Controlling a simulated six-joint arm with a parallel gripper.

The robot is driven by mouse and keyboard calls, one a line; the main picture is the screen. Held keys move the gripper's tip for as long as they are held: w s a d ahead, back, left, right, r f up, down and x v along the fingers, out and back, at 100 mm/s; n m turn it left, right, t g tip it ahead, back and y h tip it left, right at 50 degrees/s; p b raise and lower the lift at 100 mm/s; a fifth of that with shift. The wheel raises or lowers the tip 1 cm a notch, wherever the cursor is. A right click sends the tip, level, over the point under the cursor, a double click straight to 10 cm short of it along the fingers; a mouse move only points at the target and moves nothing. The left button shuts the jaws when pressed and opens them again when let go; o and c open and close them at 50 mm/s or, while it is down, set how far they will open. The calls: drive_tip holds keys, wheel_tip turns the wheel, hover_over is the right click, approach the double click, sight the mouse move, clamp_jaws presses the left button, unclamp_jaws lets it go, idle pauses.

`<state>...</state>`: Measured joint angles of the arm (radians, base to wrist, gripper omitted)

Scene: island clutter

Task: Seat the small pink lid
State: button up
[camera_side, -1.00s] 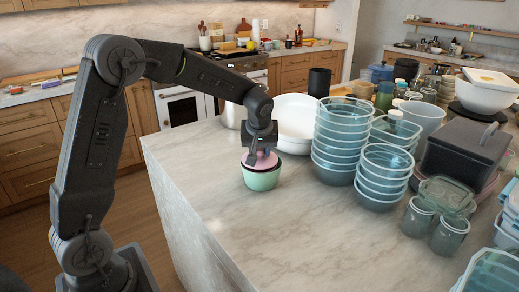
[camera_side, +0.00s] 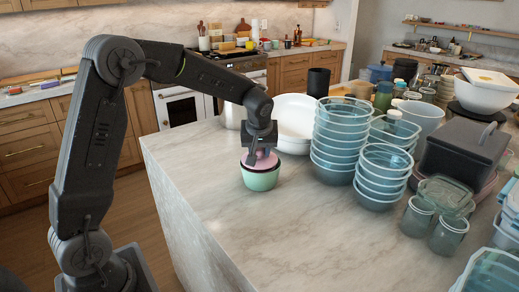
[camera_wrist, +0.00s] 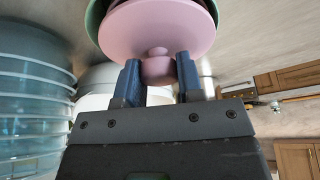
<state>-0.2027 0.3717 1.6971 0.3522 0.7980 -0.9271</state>
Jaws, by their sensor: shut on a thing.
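The small pink lid (camera_side: 262,160) is at the top of a mint green bowl (camera_side: 261,181) on the marble island. In the wrist view the lid (camera_wrist: 160,28) shows as a pink disc with a knob, and a strip of the green bowl (camera_wrist: 93,18) shows behind its edge. My gripper (camera_side: 261,152) is above the bowl, shut on the lid's knob, with its two blue fingers on either side of it in the wrist view (camera_wrist: 157,72). I cannot tell whether the lid sits fully flat on the rim.
Tall stacks of clear bluish bowls (camera_side: 340,140) stand right of the green bowl. A large white bowl (camera_side: 294,118) stands behind it. Glass jars (camera_side: 447,235) and a dark box (camera_side: 462,150) are farther right. The marble in front (camera_side: 270,235) is clear.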

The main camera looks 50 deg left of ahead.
drive_tip(key=shift+f, duration=0.6)
drive_tip(key=o, duration=1)
drive_tip(key=v, duration=1.3)
drive_tip(key=shift+r, duration=0.35)
drive_tip(key=shift+s, duration=0.1)
